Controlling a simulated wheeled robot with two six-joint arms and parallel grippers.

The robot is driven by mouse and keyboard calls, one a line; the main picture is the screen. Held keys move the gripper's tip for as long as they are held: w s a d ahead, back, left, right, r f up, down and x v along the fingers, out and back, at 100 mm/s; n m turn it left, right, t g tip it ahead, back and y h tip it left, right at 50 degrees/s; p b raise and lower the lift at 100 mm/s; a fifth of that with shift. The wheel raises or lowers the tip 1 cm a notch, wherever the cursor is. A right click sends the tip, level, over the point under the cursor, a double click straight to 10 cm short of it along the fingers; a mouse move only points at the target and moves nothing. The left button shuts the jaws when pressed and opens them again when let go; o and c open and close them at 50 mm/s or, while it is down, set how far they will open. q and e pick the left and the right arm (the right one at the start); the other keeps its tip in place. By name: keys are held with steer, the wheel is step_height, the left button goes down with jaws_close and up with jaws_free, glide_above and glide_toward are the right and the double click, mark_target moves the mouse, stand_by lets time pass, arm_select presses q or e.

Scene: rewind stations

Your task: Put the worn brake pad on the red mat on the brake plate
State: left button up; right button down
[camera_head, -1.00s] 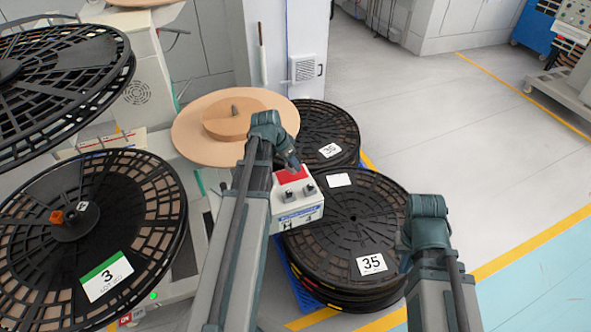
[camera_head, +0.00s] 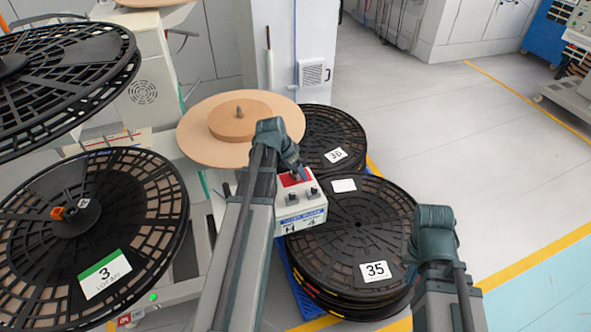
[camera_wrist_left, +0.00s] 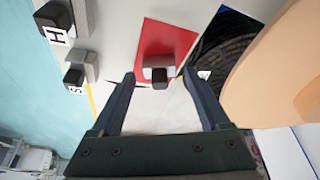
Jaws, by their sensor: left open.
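The red mat (camera_head: 294,179) lies on top of a white box (camera_head: 299,205), partly hidden by my left arm. It also shows in the left wrist view (camera_wrist_left: 166,38). A small dark block with a grey part, which looks like the worn brake pad (camera_wrist_left: 159,76), is at the mat's near edge. My left gripper (camera_wrist_left: 158,87) is open, with one finger on each side of this block and visible gaps between. In the head view my left gripper (camera_head: 300,171) is over the box. My right gripper is hidden; only its arm shows. I cannot make out which part is the brake plate.
Two dark blocks by labels H (camera_wrist_left: 54,16) and S (camera_wrist_left: 75,76) stand on the box beside the mat. Black reels, one marked 35 (camera_head: 352,245), are stacked right of the box. A tan roll (camera_head: 205,135) is behind. Open floor lies to the right.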

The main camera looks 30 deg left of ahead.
arm_select(q)
steer(key=shift+p+v, duration=0.85)
steer(key=p+v, duration=0.9)
steer(key=v, duration=0.1)
steer(key=shift+r+p, duration=0.35)
steer(key=shift+p, duration=0.05)
steer(key=s+d+g+y, duration=0.1)
steer(key=s+d, duration=0.3)
steer(key=d, duration=0.6)
steer(key=s+d+f+g+y, duration=0.1)
steer(key=s+d, duration=0.3)
steer(key=d, duration=0.7)
steer(key=s+d+g, duration=0.2)
steer(key=s+d, duration=0.2)
steer(key=d, duration=0.6)
steer(key=shift+s+d+f+g+y, duration=0.25)
steer(key=shift+d+f+g+y, duration=0.05)
steer(key=shift+d+y, duration=0.1)
